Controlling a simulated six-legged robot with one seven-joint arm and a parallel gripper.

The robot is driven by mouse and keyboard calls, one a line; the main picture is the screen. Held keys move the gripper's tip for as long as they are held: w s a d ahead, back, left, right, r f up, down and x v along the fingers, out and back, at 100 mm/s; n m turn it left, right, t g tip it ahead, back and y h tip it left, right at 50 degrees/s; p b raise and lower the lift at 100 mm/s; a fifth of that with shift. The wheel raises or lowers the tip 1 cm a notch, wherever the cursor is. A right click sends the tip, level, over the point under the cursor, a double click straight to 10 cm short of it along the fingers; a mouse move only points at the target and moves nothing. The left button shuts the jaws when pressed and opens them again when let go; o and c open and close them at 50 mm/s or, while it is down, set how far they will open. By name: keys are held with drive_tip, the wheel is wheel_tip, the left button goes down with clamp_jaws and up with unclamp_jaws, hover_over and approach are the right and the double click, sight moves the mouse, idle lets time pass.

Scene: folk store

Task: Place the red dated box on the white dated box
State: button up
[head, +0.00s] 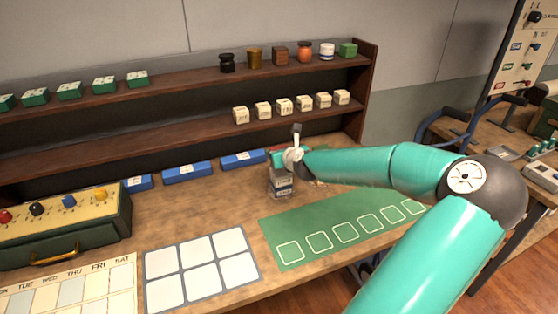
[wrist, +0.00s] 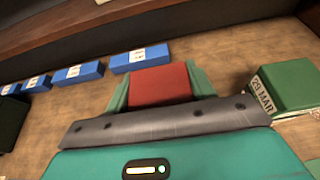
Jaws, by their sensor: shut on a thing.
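My gripper (head: 283,163) is shut on the red box (wrist: 160,83), which sits between its two green fingers in the wrist view. In the head view, only a little red shows at the gripper. Directly below the gripper is a pale grey-white box or stack with dark marks (head: 281,187), standing on the bench. It may be the white dated box, but its date is too small to read. I cannot tell whether the red box touches it. In the wrist view, the red box hides what is below it.
A green box labelled 29 MAR (wrist: 285,85) is close on the right, mostly hidden by my arm in the head view. Blue boxes (head: 187,172) line the shelf foot. A green mat (head: 290,228) and white-squared tray (head: 200,268) lie in front. Shelves (head: 190,84) stand behind.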

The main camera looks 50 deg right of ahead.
drive_tip(key=shift+w+f, duration=0.2)
drive_tip(key=shift+f, duration=1.55)
drive_tip(key=shift+d+f, duration=0.1)
drive_tip(key=o, duration=1)
drive_tip(key=shift+o, duration=0.2)
drive_tip(key=shift+s, duration=0.1)
drive_tip(key=v, duration=1.2)
